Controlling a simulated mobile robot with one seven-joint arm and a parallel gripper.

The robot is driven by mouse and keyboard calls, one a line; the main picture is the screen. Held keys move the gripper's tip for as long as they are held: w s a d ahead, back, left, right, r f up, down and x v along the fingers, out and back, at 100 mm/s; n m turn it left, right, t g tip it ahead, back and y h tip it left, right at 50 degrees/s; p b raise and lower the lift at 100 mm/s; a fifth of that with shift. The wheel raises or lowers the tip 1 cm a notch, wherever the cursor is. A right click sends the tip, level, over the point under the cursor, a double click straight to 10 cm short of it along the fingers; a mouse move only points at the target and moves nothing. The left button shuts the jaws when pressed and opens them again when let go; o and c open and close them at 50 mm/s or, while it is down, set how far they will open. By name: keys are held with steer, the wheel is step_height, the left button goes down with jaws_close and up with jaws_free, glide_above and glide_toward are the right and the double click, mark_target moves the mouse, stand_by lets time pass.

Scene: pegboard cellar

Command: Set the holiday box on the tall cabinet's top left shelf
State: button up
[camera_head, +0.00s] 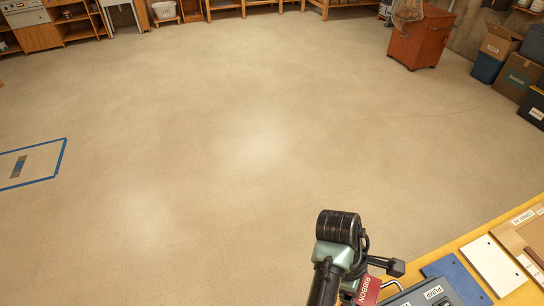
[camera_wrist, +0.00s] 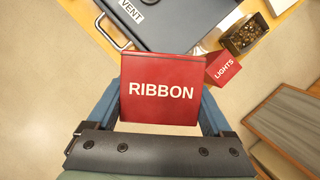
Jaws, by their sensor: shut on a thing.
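My gripper (camera_wrist: 160,112) is shut on a red box (camera_wrist: 160,68) lettered RIBBON, with one finger at each side of it. Part of the red box also shows at the bottom edge of the head view (camera_head: 368,291). I see no label reading "holiday". A smaller red item (camera_wrist: 224,68) lettered LIGHTS lies just beyond it in the wrist view. I cannot tell which piece of furniture is the tall cabinet; no top left shelf shows clearly.
A case lettered VENT (camera_wrist: 175,22) and a tray of small parts (camera_wrist: 243,35) show in the wrist view. The floor (camera_head: 230,130) is widely clear. A red-brown cabinet (camera_head: 420,38) stands far right.

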steer(key=m, duration=0.1)
steer(key=w+a+f+m+b, duration=0.1)
steer(key=a+m+g+b, duration=0.1)
steer(key=shift+w+a+f+m+y, duration=0.1)
steer(key=shift+w+f+m+y, duration=0.2)
steer(key=shift+m+y, duration=0.1)
steer(key=s+a+f+m+y+b, duration=0.1)
steer(key=a+f+m+b, duration=0.1)
steer(key=a, duration=0.6)
steer(key=s+a+f+m+g+y+b, duration=0.1)
steer(key=a+f+m+y+b, duration=0.1)
steer(key=a+f+m, duration=0.2)
steer(key=a+m, duration=0.2)
steer(key=a, duration=0.2)
steer(key=shift+s+m+g, duration=0.15)
steer(key=shift+m+g, duration=0.15)
